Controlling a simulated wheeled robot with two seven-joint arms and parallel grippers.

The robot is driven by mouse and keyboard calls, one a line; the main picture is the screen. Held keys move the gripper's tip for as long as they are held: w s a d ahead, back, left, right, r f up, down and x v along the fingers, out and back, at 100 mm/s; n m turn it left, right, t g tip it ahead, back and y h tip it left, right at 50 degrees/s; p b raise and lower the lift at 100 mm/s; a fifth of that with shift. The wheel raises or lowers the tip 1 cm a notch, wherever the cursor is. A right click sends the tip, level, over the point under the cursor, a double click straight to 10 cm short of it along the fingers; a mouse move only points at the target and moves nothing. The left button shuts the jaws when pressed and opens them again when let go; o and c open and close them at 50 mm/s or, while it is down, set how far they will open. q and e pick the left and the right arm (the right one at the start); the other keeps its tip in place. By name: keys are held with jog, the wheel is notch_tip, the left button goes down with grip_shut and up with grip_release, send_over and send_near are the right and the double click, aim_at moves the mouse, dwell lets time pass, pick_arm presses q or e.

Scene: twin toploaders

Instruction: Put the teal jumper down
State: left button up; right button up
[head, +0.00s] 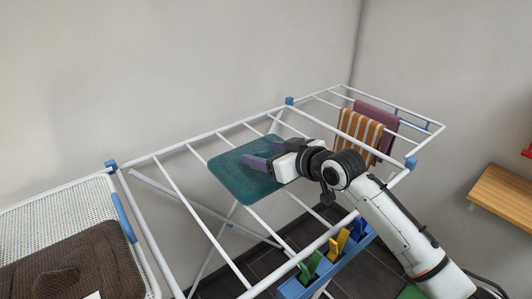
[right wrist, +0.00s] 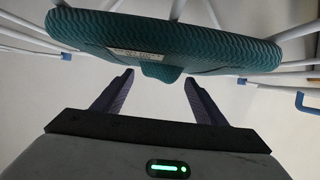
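The teal jumper (head: 240,178) lies flat across the white bars of the drying rack (head: 190,143). In the right wrist view the jumper (right wrist: 170,40) spans the top, with a pale label and a small tab sticking out toward the gripper. My right gripper (head: 265,153) is at the jumper's right part in the head view. Its two purple fingers (right wrist: 158,90) are spread wide in the right wrist view, with nothing between their tips. The tab is just beyond the fingertips and looks apart from them. My left gripper is not in view.
An orange-striped cloth (head: 360,133) and a mauve cloth (head: 381,112) hang at the rack's far right. A brown knitted garment (head: 75,265) lies on a mesh panel (head: 50,212) at left. A blue peg holder (head: 327,266) hangs at the front. Bars left of the jumper are bare.

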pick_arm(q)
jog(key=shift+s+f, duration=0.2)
pick_arm(e)
jog(key=v, duration=1.2)
jog(key=shift+f, duration=0.1)
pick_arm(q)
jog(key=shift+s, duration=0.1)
pick_arm(e)
jog(key=shift+s+f, duration=0.1)
